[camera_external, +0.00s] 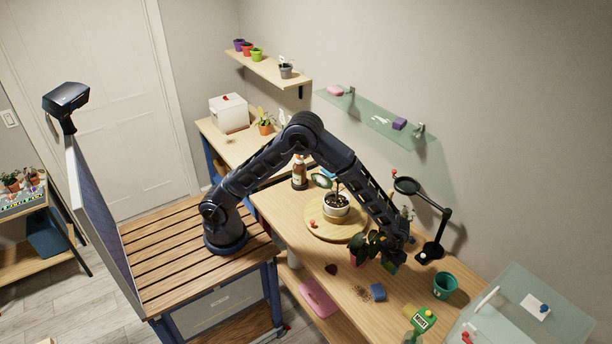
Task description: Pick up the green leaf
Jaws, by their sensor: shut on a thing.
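My gripper (397,256) is low over the right half of the wooden table, at the right side of a dark-leaved plant (368,246) in a pink pot. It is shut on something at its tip. A green piece (393,267), which looks like the green leaf, shows right at the jaws. The dark fingers and the leaves overlap, so the exact grip is hard to see. I cannot tell whether the leaf is clear of the plant or the table.
A white-potted plant (336,208) stands on a round wooden board (318,229) under my arm. A magnifier lamp (432,250) and teal pot (445,285) are to the right.

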